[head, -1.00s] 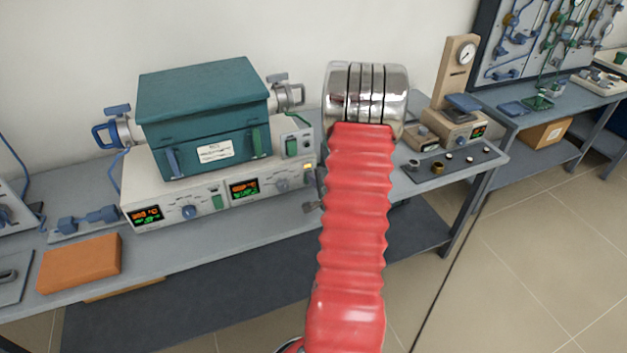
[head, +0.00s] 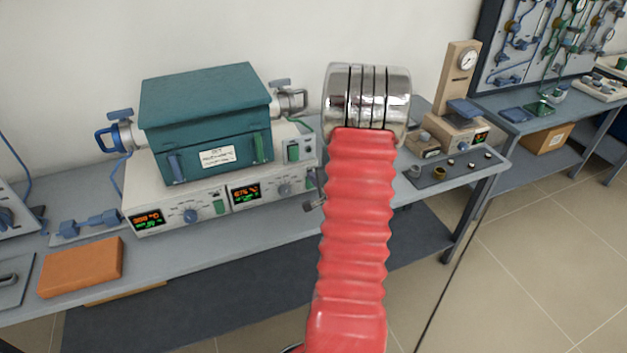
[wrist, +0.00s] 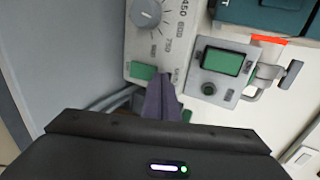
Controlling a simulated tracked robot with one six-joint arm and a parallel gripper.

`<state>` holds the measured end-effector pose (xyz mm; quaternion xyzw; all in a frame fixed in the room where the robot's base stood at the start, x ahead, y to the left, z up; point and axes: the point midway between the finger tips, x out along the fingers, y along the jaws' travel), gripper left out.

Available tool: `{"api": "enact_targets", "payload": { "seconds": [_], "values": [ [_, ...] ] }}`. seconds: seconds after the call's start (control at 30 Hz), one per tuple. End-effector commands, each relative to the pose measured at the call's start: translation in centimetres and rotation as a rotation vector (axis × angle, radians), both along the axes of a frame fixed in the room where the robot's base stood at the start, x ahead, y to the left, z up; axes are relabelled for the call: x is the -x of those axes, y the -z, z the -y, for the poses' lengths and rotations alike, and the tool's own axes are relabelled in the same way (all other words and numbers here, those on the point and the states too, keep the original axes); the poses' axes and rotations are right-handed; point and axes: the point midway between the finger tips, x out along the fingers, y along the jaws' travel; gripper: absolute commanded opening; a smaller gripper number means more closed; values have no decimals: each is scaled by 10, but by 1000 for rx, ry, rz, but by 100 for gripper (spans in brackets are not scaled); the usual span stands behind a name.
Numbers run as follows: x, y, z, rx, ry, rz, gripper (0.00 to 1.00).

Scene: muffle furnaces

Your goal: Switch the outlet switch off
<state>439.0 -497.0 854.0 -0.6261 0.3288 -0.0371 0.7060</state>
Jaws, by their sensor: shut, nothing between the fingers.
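In the wrist view, my gripper (wrist: 160,84) is shut and empty. Its dark fingertips are at the lower edge of a pale control panel (wrist: 165,50), close beside a green rocker switch (wrist: 143,71); I cannot tell whether they touch it. A grey box with a larger green switch (wrist: 222,61) is to the right of the fingers. A round dial (wrist: 145,13) is above. In the head view, the furnace's base panel carries a green switch (head: 219,207), and a green switch (head: 293,152) shows on the box at right. No label shows which one is the outlet switch. My arm hides the gripper there.
The teal furnace (head: 205,105) stands on the base unit on a grey bench (head: 200,260). An orange brick (head: 80,267) lies at left. A beige gauge stand (head: 458,80) is at right. In the wrist view, a grey handle (wrist: 290,74) sticks out at right.

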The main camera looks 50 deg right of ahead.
Motion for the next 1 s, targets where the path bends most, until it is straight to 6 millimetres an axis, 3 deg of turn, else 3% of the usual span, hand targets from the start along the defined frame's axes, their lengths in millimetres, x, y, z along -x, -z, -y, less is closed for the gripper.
{"api": "enact_targets", "payload": {
  "seconds": [0.37, 0.63, 1.0],
  "values": [
    [3, 0, -3, 0, -1, 0, 0],
    [22, -4, -22, -1, -3, -1, 0],
    [53, -33, -41, 1, -5, 0, 0]
  ]
}}
